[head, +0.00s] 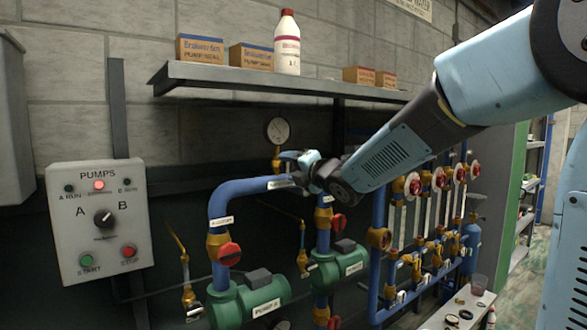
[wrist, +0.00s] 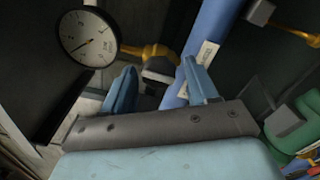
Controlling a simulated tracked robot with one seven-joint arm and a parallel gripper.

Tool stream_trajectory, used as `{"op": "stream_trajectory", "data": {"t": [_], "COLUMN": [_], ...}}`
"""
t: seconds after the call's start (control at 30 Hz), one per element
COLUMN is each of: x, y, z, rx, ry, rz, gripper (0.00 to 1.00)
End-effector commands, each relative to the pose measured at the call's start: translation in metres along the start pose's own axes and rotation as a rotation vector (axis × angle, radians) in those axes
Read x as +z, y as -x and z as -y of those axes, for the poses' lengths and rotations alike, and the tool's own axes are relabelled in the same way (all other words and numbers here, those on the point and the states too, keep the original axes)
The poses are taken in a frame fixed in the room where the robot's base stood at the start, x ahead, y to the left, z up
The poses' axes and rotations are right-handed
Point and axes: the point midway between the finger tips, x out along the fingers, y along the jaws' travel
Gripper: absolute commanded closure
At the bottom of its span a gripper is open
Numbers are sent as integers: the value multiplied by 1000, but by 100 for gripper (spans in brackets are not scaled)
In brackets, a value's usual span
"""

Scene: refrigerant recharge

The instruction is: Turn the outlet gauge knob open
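The outlet gauge (head: 277,130) is a round white dial on a brass stem (head: 276,160) above the blue outlet pipe (head: 240,188). In the wrist view the gauge (wrist: 88,37) is at upper left, with its brass stem (wrist: 145,51) running right. A dark grey block, apparently the gauge knob (wrist: 160,68), sits at the stem's end, between and beyond my fingertips. My gripper (wrist: 159,72) is open, its two blue fingers spread apart; I cannot tell whether either touches the knob. In the head view my gripper (head: 290,163) is at the pipe's top, and the knob is hidden there.
A shelf (head: 280,80) with boxes and a white bottle (head: 287,42) hangs above. A pump control panel (head: 100,218) is at left. Green pumps (head: 250,300) and red-handled valves are below.

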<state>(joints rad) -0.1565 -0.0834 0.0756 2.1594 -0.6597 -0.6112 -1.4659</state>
Motion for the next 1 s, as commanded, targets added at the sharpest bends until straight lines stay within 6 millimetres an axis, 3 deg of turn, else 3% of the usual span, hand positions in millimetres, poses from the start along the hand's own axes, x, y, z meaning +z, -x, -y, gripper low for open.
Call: {"op": "stream_trajectory", "data": {"t": [0.33,1.0], "x": [0,-1], "y": [3,65], "z": [-1,-2], "rx": [2,4], "ry": [-1,-1], "rz": [-1,-1], "gripper": [37,37]}}
